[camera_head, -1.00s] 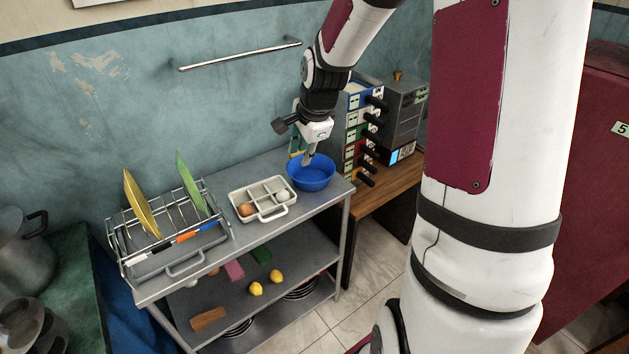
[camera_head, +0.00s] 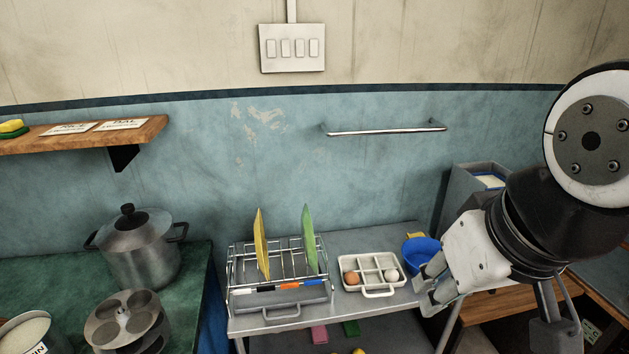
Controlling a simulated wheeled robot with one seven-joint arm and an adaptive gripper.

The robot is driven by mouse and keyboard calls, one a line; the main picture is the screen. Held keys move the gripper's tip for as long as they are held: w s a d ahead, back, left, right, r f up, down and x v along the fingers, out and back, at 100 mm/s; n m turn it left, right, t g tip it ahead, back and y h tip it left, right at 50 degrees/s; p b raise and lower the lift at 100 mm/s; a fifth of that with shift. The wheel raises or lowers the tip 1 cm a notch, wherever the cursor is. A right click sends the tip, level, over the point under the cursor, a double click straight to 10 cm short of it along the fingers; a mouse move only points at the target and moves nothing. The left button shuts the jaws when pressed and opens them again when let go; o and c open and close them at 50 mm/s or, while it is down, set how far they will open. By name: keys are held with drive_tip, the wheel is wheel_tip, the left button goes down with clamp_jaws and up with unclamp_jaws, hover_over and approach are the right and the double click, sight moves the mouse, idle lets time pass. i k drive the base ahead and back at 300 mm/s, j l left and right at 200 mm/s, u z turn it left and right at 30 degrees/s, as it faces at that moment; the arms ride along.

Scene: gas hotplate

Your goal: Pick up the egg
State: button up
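A brown egg (camera_head: 352,278) sits in a left compartment of the white divided tray (camera_head: 380,293) on the grey metal table. A white egg (camera_head: 391,275) sits in a right compartment of the same tray. My gripper (camera_head: 427,287) is to the right of the tray, in front of the blue bowl (camera_head: 422,249), and partly covers the bowl. Its fingers look parted, with nothing seen between them. It does not visibly touch either egg.
A wire dish rack (camera_head: 277,283) with a yellow plate (camera_head: 261,244) and a green plate (camera_head: 308,238) stands left of the tray. A lidded pot (camera_head: 139,254) and a round moulded pan (camera_head: 124,316) are on the green counter. A rail (camera_head: 386,130) is on the wall behind.

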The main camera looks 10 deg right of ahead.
sight(351, 278)
drive_tip(key=i+l+u, duration=0.2)
drive_tip(key=i+l, duration=0.25)
drive_tip(key=l, duration=0.2)
drive_tip(key=i+l+u, duration=0.15)
drive_tip(key=l, duration=0.25)
drive_tip(key=i+l+u, duration=0.1)
drive_tip(key=l, duration=0.25)
drive_tip(key=i, duration=0.1)
